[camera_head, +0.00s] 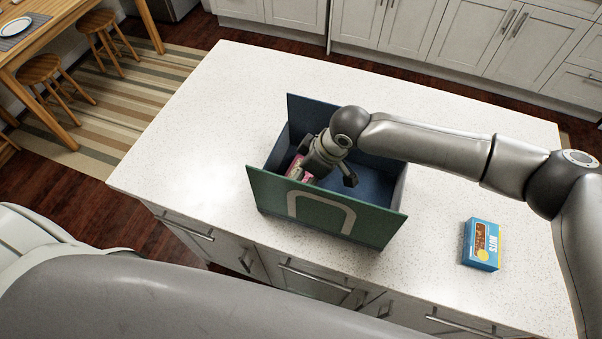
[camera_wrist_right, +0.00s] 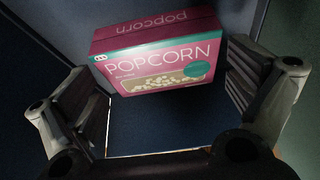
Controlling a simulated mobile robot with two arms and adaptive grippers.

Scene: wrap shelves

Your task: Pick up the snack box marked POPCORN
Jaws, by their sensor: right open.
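The pink POPCORN snack box (camera_wrist_right: 160,68) lies between my right gripper's two spread fingers in the right wrist view, its printed front facing the camera. In the head view a small pink part of it (camera_head: 293,164) shows inside the green storage box (camera_head: 270,195), at the left end; the gripper and the front wall hide the rest. My right gripper (camera_head: 326,177) reaches down into the storage box. It is open, and its fingers look apart from the snack box. My left gripper is not in view.
The storage box stands on a white speckled counter (camera_head: 200,130), with raised walls around the gripper. A blue NUTS box (camera_head: 481,245) stands on the counter to the right. The counter's left part is clear. Stools (camera_head: 45,70) and a wooden table are beyond it.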

